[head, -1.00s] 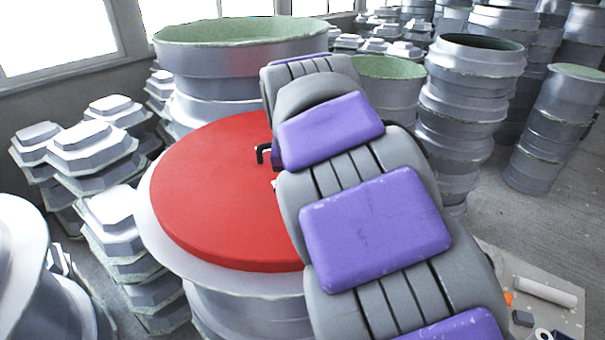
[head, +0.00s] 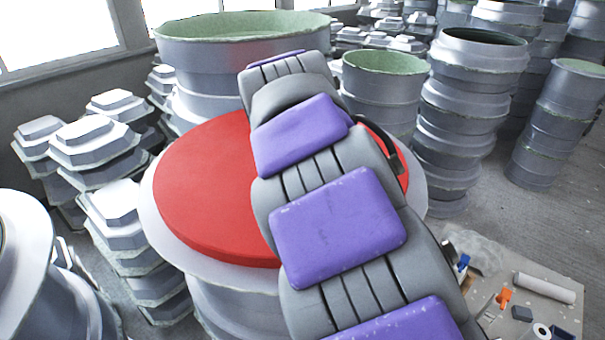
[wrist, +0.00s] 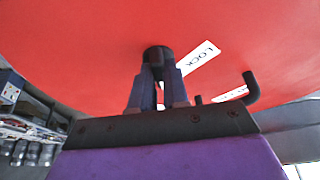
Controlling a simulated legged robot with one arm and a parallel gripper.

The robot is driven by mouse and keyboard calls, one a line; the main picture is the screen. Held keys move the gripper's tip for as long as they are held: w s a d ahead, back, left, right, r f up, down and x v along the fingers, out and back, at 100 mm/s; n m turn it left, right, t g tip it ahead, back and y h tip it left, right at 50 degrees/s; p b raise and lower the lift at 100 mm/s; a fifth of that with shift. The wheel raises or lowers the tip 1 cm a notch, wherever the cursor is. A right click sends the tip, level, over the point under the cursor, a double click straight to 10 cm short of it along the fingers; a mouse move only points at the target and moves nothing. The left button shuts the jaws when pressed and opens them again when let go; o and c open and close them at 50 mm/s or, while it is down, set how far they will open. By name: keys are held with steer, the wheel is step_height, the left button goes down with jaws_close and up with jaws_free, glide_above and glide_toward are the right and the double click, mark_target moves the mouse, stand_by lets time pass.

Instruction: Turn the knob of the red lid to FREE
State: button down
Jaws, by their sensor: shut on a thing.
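The red lid (head: 205,190) lies on a large pale round mould, partly covered by my grey and purple arm. In the wrist view the lid (wrist: 85,50) fills the upper part. My gripper (wrist: 158,72) is shut on a dark round knob (wrist: 157,54), one finger on each side. A white label reading LOCK (wrist: 198,57) is right of the knob. A second white label (wrist: 232,93) is lower right, partly hidden and unreadable. I cannot tell which way the knob points. In the head view, my arm hides the gripper and knob.
A dark hooked bar (wrist: 251,88) stands right of my gripper. A tall round mould (head: 240,50) is behind the lid. Stacked moulds (head: 95,145) crowd the left. A low table (head: 490,315) with small items is lower right. Floor is open at right.

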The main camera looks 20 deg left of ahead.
steer(key=c, duration=1.4)
jaws_free()
steer(key=shift+f, duration=0.3)
steer(key=shift+o, duration=1.4)
steer(key=shift+w+a, duration=0.15)
steer(key=shift+a, duration=0.2)
steer(key=shift+s+d+r, duration=0.1)
steer(key=shift+s+r, duration=0.1)
steer(key=shift+r, duration=0.3)
steer(key=p+v, duration=0.2)
steer(key=v, duration=1.4)
steer(key=shift+a+r+p, duration=0.2)
steer(key=shift+p, duration=0.2)
steer(key=shift+w, duration=0.1)
